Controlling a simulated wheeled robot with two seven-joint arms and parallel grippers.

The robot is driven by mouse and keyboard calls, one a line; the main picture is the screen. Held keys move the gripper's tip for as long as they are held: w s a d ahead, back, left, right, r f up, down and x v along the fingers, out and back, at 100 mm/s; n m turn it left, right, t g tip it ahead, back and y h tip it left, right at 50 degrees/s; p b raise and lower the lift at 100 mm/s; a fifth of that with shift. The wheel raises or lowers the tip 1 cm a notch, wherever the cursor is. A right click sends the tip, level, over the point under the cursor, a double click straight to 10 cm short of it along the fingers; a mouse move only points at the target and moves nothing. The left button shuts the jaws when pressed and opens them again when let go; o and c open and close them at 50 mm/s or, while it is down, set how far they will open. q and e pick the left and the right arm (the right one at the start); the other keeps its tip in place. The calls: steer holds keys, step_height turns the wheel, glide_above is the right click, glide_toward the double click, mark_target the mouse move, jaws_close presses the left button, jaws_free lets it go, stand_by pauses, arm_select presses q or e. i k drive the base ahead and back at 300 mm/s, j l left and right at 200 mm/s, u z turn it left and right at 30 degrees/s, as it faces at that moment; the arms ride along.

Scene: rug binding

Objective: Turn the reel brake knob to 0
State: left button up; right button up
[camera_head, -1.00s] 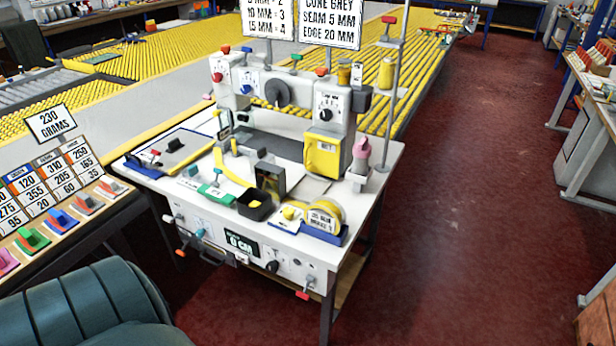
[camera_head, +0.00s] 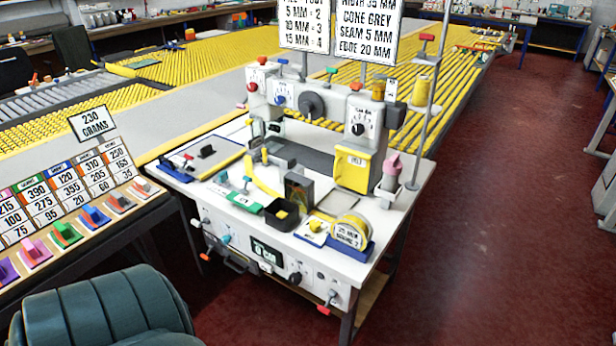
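The white binding machine (camera_head: 240,222) stands on its own table in the middle of the head view. A reel of yellow tape (camera_head: 350,228) with a printed label sits in a blue holder at its front right corner. Several knobs show: a black one (camera_head: 295,278) on the front panel, a dial (camera_head: 358,129) on the right of the head, and a blue one (camera_head: 280,99) on the left. Their lettering is too small to read, so I cannot tell which is the reel brake knob or its setting. Neither of my grippers is in view.
A dark green padded seat (camera_head: 105,310) stands at the front left, near a bench with coloured clamps and number cards (camera_head: 66,233). Red floor (camera_head: 480,230) is open to the machine's right. A long table of yellow strips (camera_head: 220,65) lies behind.

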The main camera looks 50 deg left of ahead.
mark_target(314, 225)
steer(key=u, duration=1.7)
steer(key=i+l, duration=0.2)
steer(key=i, duration=0.3)
steer(key=i+l, duration=0.2)
steer(key=i, duration=0.25)
steer(key=i+l, duration=0.2)
steer(key=i, duration=0.3)
